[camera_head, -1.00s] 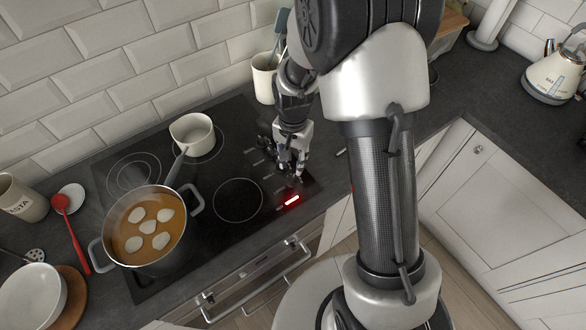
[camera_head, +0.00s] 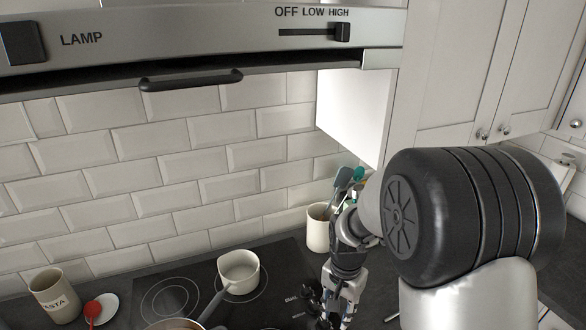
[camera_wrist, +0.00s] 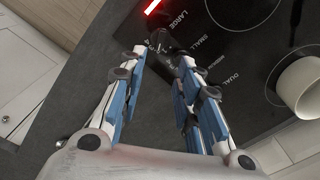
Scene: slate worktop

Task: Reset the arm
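My gripper (camera_wrist: 162,62) shows in the wrist view with its two blue-padded fingers apart and nothing between them. It points down over the control-panel edge of the black cooktop (camera_wrist: 235,70). A dark knob (camera_wrist: 160,38) shows just beyond the fingertips; I cannot tell whether they touch it. In the head view my gripper (camera_head: 336,312) is low in the picture at the cooktop's right side, its fingertips hard to make out.
A white saucepan (camera_head: 239,270) stands on the cooktop left of my gripper. A utensil crock (camera_head: 318,228) stands behind my arm. The range hood (camera_head: 200,40) and wall cabinet (camera_head: 450,80) hang above.

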